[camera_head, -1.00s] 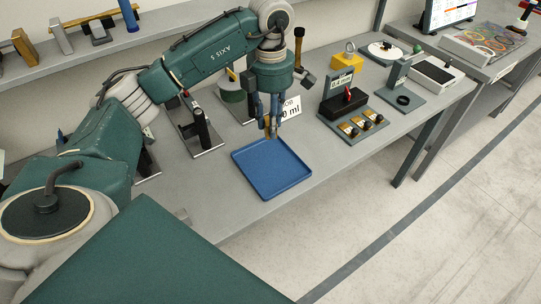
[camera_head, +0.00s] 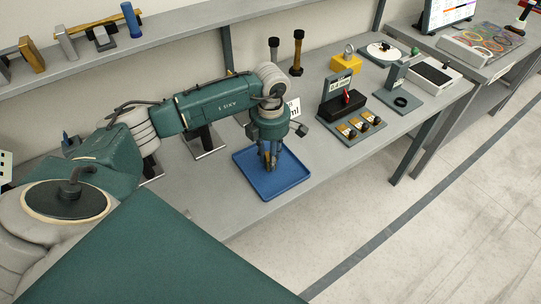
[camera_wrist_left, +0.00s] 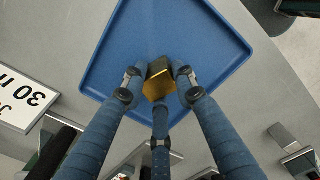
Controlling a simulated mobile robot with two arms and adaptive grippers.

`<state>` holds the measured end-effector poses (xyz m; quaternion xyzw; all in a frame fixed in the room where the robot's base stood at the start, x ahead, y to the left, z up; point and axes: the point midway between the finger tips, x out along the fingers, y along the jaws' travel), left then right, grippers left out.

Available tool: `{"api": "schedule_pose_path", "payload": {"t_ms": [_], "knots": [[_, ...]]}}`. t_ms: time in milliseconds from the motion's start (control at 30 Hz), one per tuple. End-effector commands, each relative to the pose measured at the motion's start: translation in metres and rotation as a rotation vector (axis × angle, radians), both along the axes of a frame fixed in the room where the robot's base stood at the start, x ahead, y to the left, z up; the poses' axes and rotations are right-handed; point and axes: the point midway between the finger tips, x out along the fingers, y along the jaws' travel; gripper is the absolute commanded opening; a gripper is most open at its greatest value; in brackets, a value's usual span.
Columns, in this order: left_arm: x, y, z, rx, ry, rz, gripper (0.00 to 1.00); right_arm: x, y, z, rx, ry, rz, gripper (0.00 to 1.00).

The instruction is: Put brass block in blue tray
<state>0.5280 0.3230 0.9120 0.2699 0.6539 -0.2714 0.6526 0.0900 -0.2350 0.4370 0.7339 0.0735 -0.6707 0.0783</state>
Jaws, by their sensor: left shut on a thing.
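The brass block (camera_wrist_left: 158,80) is held between the blue fingers of my left gripper (camera_wrist_left: 158,85). In the head view my left gripper (camera_head: 270,160) points down over the blue tray (camera_head: 248,183), and the block is mostly hidden by the fingers. The blue tray (camera_wrist_left: 120,40) fills the upper part of the left wrist view, with the block over its surface near one corner. I cannot tell whether the block touches the tray floor. My right gripper is not in view.
A white sign (camera_head: 294,107) stands behind the gripper; it also shows in the left wrist view (camera_wrist_left: 22,98). A fixture with a red part (camera_head: 347,97) and a plate with several small brass-coloured pieces (camera_head: 361,127) stand to the right. The bench in front of the plate is clear.

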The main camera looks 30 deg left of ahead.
Motion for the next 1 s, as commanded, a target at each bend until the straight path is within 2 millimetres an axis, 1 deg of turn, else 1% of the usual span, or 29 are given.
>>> {"api": "schedule_pose_path", "payload": {"t_ms": [67,200,233,267,300,567,667,733,867,1000], "knots": [[0.001,0.0,0.001,-0.001,-0.002,0.0,0.0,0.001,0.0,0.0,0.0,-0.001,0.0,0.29],[0.001,0.0,-0.003,-0.001,-0.002,0.0,0.0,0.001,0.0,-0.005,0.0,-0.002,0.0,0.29],[0.0,0.0,-0.003,0.0,0.0,0.0,0.32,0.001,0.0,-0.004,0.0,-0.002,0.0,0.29],[0.0,0.0,-0.002,0.0,0.0,0.0,0.38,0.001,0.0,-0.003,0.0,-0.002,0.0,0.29],[0.0,0.0,-0.002,0.0,0.0,0.0,0.46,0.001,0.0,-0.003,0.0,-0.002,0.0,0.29],[0.0,0.0,-0.002,0.0,0.0,0.0,0.47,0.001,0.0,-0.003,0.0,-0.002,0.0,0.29],[0.0,0.0,0.002,0.0,0.0,0.0,0.47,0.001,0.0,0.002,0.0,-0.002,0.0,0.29],[0.001,0.0,0.006,-0.001,-0.004,0.0,0.47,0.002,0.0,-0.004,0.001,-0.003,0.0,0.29],[0.002,0.001,0.027,0.001,-0.006,-0.001,0.47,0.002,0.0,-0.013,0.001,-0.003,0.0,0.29],[0.002,0.0,0.059,-0.001,-0.008,0.0,0.47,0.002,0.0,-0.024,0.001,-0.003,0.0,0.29]]}}
